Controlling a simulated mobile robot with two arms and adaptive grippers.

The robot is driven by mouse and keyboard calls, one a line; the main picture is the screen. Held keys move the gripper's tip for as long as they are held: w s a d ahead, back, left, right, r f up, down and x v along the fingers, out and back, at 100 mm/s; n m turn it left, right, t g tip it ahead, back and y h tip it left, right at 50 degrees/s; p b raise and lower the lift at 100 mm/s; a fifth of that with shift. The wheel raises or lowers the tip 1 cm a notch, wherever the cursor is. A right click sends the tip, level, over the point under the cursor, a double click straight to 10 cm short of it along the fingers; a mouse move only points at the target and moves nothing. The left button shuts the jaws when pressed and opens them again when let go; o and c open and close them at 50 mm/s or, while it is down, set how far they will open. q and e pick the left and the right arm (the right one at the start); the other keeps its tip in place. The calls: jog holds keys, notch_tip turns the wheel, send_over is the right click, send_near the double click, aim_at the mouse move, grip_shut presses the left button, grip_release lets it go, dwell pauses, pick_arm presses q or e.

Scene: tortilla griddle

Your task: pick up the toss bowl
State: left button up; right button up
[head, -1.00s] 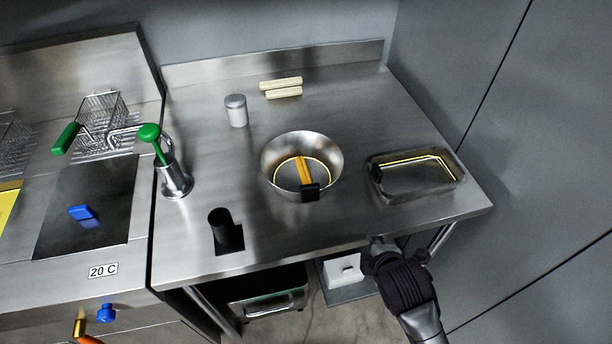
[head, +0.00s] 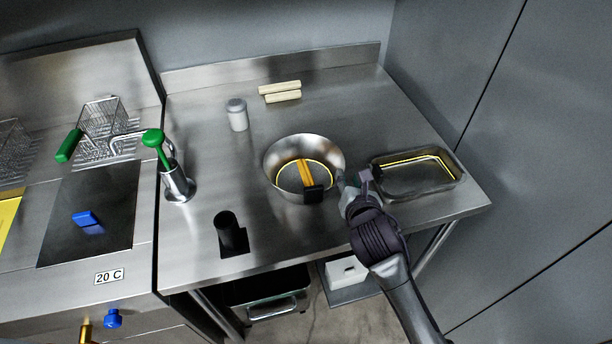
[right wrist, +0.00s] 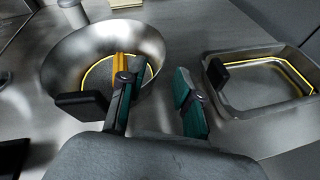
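The toss bowl (head: 300,147) is a round, shiny metal bowl standing upright on the steel counter. In the right wrist view the bowl (right wrist: 65,62) is at upper left. My gripper's two fingers (right wrist: 155,100) are apart with nothing between them. The left finger overlaps the bowl's near right rim in that view; I cannot tell whether they touch. My left gripper is out of view.
A metal tray (head: 415,192) with a yellow line and black end stands close right of my right gripper.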

aim_at(342, 165)
jog(key=x, duration=0.6)
jog(key=p+x, duration=0.1)
jog(key=x, duration=0.2)
jog(key=shift+d+f, duration=0.1)
jog(key=shift+f, duration=0.2)
jog(key=shift+s, duration=0.1)
grip_shut()
jog(key=shift+r, duration=0.1)
